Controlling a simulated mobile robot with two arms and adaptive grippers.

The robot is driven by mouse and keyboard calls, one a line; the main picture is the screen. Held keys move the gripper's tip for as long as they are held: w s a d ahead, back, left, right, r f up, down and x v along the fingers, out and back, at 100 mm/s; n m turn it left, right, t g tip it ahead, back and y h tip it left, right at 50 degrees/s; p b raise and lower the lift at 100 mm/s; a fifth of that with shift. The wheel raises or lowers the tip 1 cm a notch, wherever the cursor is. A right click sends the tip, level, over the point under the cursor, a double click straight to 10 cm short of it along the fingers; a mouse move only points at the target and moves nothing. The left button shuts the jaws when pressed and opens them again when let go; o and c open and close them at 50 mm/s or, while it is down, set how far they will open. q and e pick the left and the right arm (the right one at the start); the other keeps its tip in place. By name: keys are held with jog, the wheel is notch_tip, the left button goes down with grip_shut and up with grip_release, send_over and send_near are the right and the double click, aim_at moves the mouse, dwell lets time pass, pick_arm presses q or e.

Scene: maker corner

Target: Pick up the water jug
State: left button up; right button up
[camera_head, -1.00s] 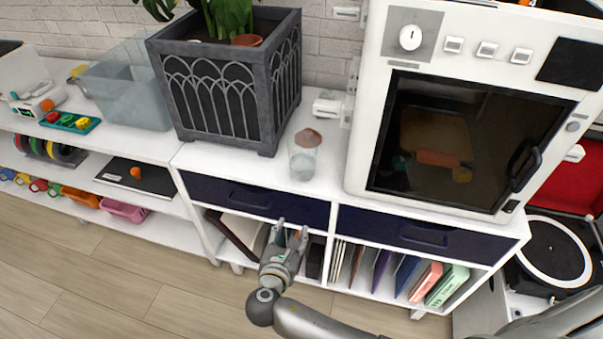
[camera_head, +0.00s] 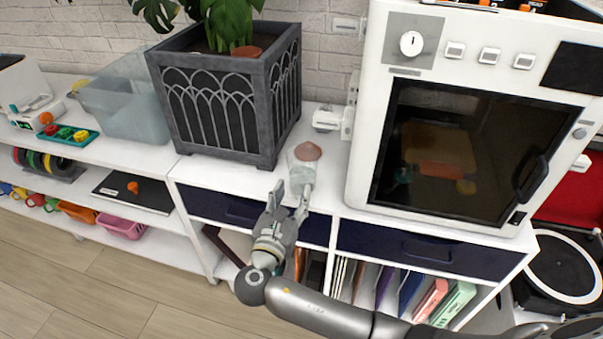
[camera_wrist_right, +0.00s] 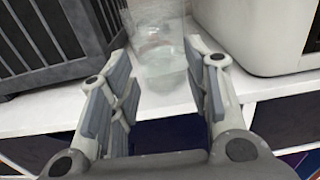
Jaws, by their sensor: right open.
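The water jug (camera_head: 303,160) is a clear vessel with a reddish-brown lid or top. It stands upright on the white cabinet top between the dark planter and the white machine. In the right wrist view the clear jug (camera_wrist_right: 160,55) shows ahead, between and beyond the fingers. My right gripper (camera_head: 290,193) is open and empty, at the cabinet's front edge just in front of the jug. In the head view its fingers overlap the jug's lower part; I cannot tell whether they touch. My left gripper is not in view.
The grey planter (camera_head: 230,110) stands close left of the jug. The white machine (camera_head: 362,130) with a dark door stands close right. A small white device (camera_head: 328,118) sits behind. Navy drawers (camera_head: 400,243) lie below the cabinet's front edge. Free cabinet top is narrow.

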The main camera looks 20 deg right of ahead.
aim_at(294, 191)
jog(key=shift+x, duration=1.5)
jog(key=shift+a, duration=0.1)
grip_shut()
